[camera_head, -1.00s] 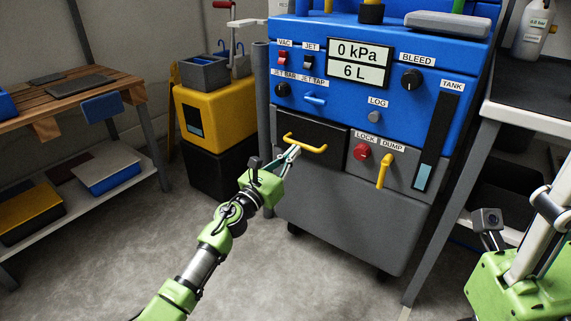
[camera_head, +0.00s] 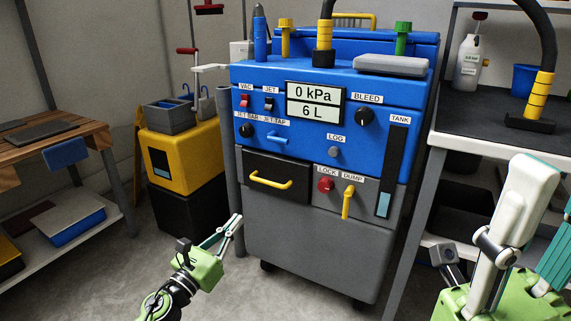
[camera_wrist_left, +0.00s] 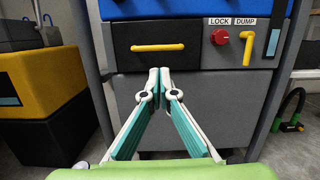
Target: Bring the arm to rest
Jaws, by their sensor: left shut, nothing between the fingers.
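My left gripper (camera_head: 236,222) is shut and empty in the head view. It stands in front of the lower left part of the blue and grey machine (camera_head: 310,235), below and left of the yellow drawer handle (camera_head: 270,184), apart from it. In the left wrist view its fingertips (camera_wrist_left: 160,72) meet below the black drawer (camera_wrist_left: 200,42) and its yellow handle (camera_wrist_left: 158,47). The drawer looks closed.
A yellow box on a black base (camera_head: 185,155) stands left of the machine. A wooden bench (camera_head: 50,142) is at far left, a dark-topped table (camera_head: 480,130) at right. The red LOCK knob (camera_head: 325,184) and yellow DUMP lever (camera_head: 347,203) stick out. Floor in front is clear.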

